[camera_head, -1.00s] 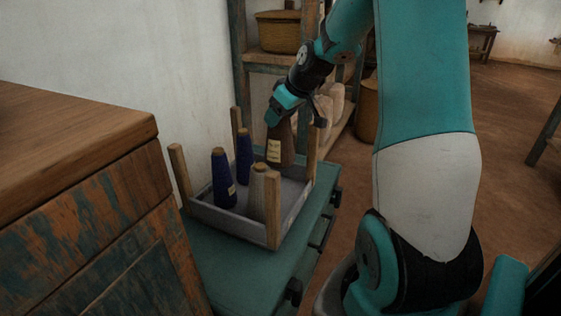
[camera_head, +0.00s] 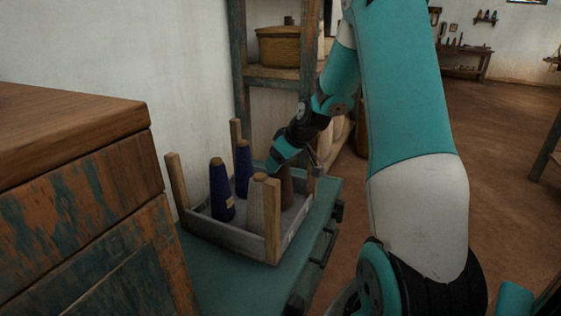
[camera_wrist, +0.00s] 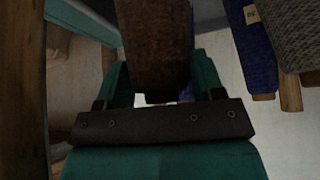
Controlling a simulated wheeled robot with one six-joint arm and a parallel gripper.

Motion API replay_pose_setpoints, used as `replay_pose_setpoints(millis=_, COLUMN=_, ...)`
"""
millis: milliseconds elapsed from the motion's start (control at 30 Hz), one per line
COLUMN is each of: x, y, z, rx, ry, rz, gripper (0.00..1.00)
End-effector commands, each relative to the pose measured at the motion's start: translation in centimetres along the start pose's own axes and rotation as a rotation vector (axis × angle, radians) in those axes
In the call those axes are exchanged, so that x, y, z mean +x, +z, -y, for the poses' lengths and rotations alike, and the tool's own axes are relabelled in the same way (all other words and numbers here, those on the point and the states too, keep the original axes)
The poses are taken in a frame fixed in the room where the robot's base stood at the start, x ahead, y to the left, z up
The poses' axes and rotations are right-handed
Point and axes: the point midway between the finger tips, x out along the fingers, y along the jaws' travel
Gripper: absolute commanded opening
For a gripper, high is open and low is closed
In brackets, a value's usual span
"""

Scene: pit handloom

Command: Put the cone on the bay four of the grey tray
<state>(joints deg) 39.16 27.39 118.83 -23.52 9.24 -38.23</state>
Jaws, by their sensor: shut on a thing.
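The grey tray (camera_head: 234,237) stands on a green cabinet top, with a wooden post at each corner. Two blue cones (camera_head: 221,192) and a grey cone (camera_head: 257,207) stand upright in it. My gripper (camera_head: 279,164) is shut on a brown cone (camera_head: 287,188) in the tray's right part. The grey cone and a post partly hide the brown cone's lower end, so I cannot tell whether it touches the tray floor. In the wrist view the brown cone (camera_wrist: 155,45) lies between the fingers, with a blue cone (camera_wrist: 250,50) and the grey cone (camera_wrist: 292,32) to the right.
A wooden dresser (camera_head: 75,150) stands close at the left. Behind the tray is a shelf unit (camera_head: 272,72) with a yellow basket (camera_head: 284,46). The green cabinet top (camera_head: 215,272) is bare in front of the tray. Open floor (camera_head: 470,130) lies at the right.

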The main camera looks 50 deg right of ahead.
Motion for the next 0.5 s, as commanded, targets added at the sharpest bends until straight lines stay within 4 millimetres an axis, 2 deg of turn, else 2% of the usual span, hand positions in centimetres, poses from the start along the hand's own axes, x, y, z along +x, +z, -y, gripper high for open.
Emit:
replay_pose_setpoints(millis=33, x=0.20, y=0.12, z=-0.01, rx=0.000, ry=0.000, rz=0.000, gripper=0.18)
replay_pose_setpoints(millis=67, x=0.17, y=0.12, z=-0.01, rx=0.000, ry=0.000, rz=0.000, gripper=0.66)
replay_pose_setpoints(millis=100, x=0.13, y=0.09, z=-0.01, rx=0.000, ry=0.000, rz=0.000, gripper=0.76)
replay_pose_setpoints(millis=167, x=0.13, y=0.10, z=-0.01, rx=0.000, ry=0.000, rz=0.000, gripper=0.87)
replay_pose_setpoints(millis=500, x=-0.41, y=-0.12, z=-0.03, rx=0.001, ry=0.001, rz=0.000, gripper=0.87)
